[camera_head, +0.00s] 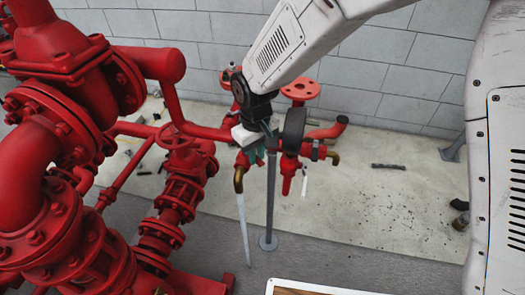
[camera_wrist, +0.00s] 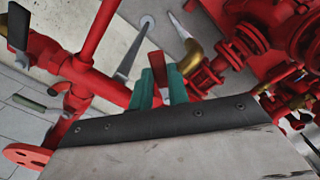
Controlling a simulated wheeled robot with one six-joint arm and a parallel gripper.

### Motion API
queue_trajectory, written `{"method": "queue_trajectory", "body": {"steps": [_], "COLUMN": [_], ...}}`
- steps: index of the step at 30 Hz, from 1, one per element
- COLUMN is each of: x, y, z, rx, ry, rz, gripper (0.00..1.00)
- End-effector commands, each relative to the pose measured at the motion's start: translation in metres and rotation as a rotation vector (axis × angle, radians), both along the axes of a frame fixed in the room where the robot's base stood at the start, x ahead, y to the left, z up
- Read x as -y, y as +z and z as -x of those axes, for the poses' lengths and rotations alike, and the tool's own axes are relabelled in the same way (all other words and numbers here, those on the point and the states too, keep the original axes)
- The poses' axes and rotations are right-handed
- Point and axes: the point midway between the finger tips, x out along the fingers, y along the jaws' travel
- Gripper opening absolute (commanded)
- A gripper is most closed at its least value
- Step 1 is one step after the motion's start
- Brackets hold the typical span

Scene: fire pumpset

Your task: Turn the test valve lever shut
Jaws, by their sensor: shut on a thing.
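The test valve lever (camera_wrist: 157,68) is a flat red handle standing between the teal fingers of my gripper (camera_wrist: 160,88) in the wrist view. My gripper is shut on it. In the head view my gripper (camera_head: 254,153) is at the small red pipework, just above the brass elbow outlet (camera_head: 239,178); the lever is hidden there behind my fingers and wrist. The brass elbow also shows in the wrist view (camera_wrist: 191,56), right of the lever. A pale streak (camera_head: 244,232), which looks like running water, falls from the elbow to the floor. The valve body is mostly hidden.
A grey support post (camera_head: 270,200) stands beside the outlet. A red handwheel valve (camera_head: 183,165) and large red pump pipes (camera_head: 60,110) fill the left. A red wheel or flange (camera_head: 300,90) is behind my arm. Open floor with small debris (camera_head: 388,166) lies right.

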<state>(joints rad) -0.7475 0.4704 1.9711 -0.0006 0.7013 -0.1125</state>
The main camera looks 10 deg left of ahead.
Motion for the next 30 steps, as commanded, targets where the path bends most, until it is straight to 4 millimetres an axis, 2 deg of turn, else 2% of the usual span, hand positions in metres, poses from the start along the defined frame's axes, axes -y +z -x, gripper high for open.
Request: {"method": "queue_trajectory", "body": {"steps": [7,8,9,10,20,30], "x": [0.000,0.000,0.000,0.000,0.001,0.000], "y": [0.000,0.000,0.000,0.000,0.005,0.059], "z": [0.000,0.000,0.000,0.000,-0.001,-0.001], "rx": [0.000,0.000,0.001,0.001,0.002,0.004], "ry": [-0.001,-0.001,-0.001,-0.002,-0.004,-0.003], "rz": [-0.001,-0.001,-0.002,-0.002,-0.002,-0.005], "gripper": [0.00,0.25,0.36,0.39,0.39,0.39]}}
